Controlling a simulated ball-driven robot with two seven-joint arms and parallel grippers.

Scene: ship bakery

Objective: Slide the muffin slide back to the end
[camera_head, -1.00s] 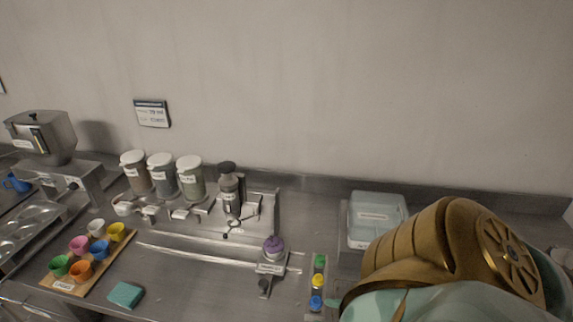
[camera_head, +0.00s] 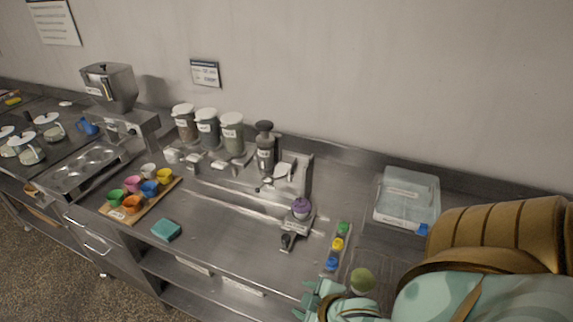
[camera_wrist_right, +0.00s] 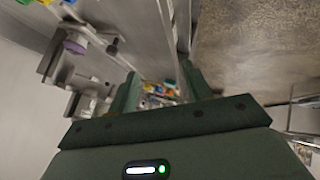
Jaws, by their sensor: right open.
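The muffin slide (camera_head: 297,224) is a small metal carriage with a label and a dark knob (camera_head: 288,241) at its front. It sits at the right end of a long metal rail (camera_head: 225,203) on the steel counter. A purple-topped muffin (camera_head: 301,207) rests on it. The muffin also shows at the upper left of the right wrist view (camera_wrist_right: 74,46). My right gripper (camera_head: 318,299) is at the counter's front edge, in front and to the right of the slide, apart from it. In the right wrist view its two green fingers (camera_wrist_right: 160,88) are spread and empty. My left gripper is not in view.
Green, yellow and blue buttons (camera_head: 337,244) lie right of the slide. A clear bin (camera_head: 406,198) stands behind them. Left are a board of coloured cups (camera_head: 135,208) and a teal sponge (camera_head: 166,230). A dispenser (camera_head: 265,150) stands behind the rail.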

